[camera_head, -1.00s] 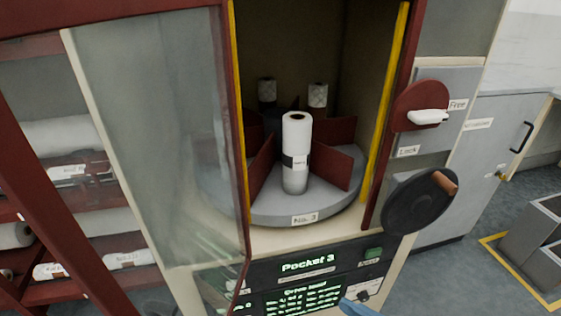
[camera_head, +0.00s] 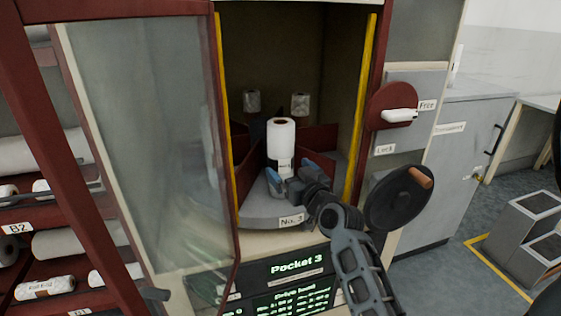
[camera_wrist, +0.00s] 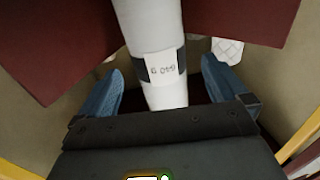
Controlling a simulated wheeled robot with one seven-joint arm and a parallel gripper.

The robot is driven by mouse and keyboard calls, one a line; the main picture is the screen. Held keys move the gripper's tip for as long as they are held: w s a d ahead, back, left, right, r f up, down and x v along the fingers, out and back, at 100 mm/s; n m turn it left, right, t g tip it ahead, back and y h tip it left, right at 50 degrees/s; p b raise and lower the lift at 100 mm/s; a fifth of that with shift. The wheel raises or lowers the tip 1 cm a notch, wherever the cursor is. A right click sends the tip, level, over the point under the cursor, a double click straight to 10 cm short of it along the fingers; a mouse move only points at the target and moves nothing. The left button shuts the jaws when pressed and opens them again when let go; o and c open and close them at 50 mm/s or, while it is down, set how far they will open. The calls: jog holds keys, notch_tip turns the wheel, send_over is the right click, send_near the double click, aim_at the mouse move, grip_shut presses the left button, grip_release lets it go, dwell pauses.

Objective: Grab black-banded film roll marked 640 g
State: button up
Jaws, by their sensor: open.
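The black-banded film roll (camera_head: 281,138) stands upright on the grey turntable, in the front pocket labelled No. 3. In the wrist view the white roll (camera_wrist: 150,27) has a black band with a label that shows upside down and seems to read 640 g. My gripper (camera_head: 278,181) is at the cabinet opening, just in front of the roll. In the wrist view its blue fingers (camera_wrist: 160,90) are apart, one on each side of the roll's banded part, with gaps on both sides. In the head view my gripper hides the roll's lower part.
Dark red dividers (camera_head: 318,139) flank the pocket. Two more rolls (camera_head: 252,101) (camera_head: 300,104) stand behind. The glass door (camera_head: 145,140) is open at left. A black handwheel (camera_head: 398,198) is right of my arm. The turntable rim (camera_head: 262,213) lies below my gripper.

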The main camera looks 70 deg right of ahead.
jog(key=shift+w+d+r, duration=0.2)
jog(key=shift+d, duration=0.25)
jog(key=p+x, duration=0.2)
jog(key=x, duration=0.4)
jog(key=shift+a+r, duration=0.1)
jog(key=shift+r, duration=0.1)
jog(key=shift+w+d+f, duration=0.15)
jog(key=shift+w+d, duration=0.25)
jog(key=shift+w, duration=0.1)
jog(key=shift+c, duration=0.3)
jog(key=c, duration=1.3)
jog(key=shift+c, duration=0.6)
